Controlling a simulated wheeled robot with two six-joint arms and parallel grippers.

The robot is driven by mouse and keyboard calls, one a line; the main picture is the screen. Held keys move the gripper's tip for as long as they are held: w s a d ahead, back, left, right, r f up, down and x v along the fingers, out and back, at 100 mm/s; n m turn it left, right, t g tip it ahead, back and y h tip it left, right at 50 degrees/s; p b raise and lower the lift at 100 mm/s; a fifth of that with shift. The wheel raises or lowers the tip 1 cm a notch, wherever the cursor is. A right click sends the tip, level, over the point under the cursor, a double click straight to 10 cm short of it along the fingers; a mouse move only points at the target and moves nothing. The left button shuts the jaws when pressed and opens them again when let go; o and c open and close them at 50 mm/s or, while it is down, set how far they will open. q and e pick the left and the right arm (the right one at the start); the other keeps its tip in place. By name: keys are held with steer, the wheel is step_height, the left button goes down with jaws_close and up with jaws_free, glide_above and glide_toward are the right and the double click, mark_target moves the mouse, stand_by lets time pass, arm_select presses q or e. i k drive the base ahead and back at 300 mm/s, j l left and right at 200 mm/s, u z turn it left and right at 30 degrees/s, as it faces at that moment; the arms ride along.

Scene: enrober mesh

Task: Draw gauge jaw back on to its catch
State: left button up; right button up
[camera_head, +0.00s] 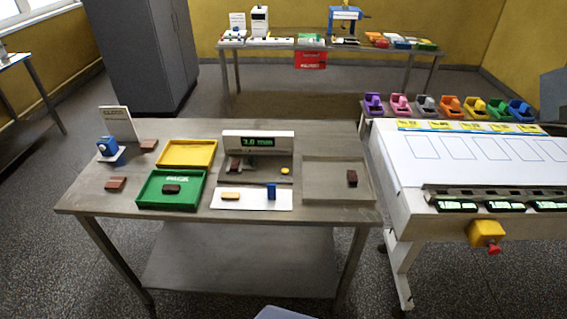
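The gauge (258,136) stands at the back middle of the near table, a pale unit with a green-lit display that seems to read 3.0 mm. Below its display is a recess with a dark brown piece (235,165) at the left and a small yellow knob (285,171) at the right. The jaw and its catch are too small to make out surely. In front lies a white plate (251,203) with an orange bar (231,196) and an upright blue block (271,191). Neither of my grippers is in view.
Left of the gauge are a yellow tray (187,144) and a green tray (151,201) holding a dark bar (171,188). A grey tray (325,160) with a dark bar (352,178) sits right. A white machine (465,165) stands beside the table (230,125).

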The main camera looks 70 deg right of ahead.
mark_target(250, 165)
steer(key=z, duration=2.25)
